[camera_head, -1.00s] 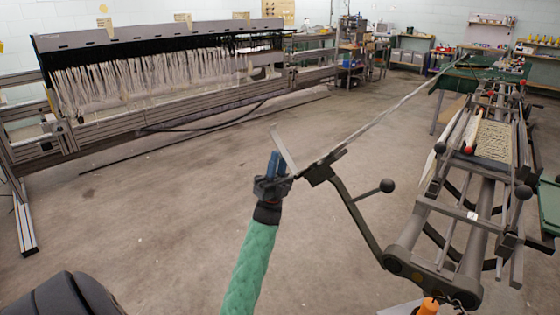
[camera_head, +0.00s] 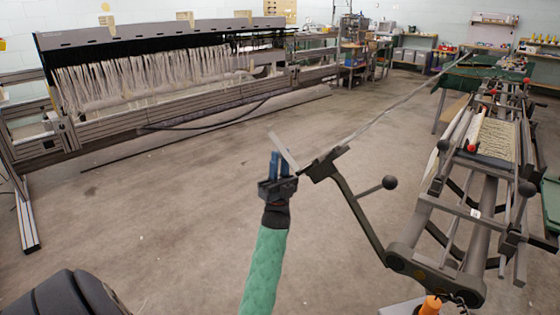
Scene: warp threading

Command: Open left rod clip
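The left rod clip shows as a thin pale strip (camera_head: 283,150), tilted with its top end to the left, at the near left end of a long rod (camera_head: 385,110). The rod's end lies at the dark head of a bent lever arm (camera_head: 326,164). My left gripper (camera_head: 279,161) points up just left of that head, its two blue fingers side by side with at most a narrow gap. The strip crosses at the fingertips; whether they touch or grip it cannot be told. My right gripper is out of view.
The lever arm carries a black ball knob (camera_head: 389,182) and joins a metal frame (camera_head: 440,275) on the right. A loom-like machine with hanging white threads (camera_head: 150,80) stands at the back left. The middle floor (camera_head: 170,220) is clear.

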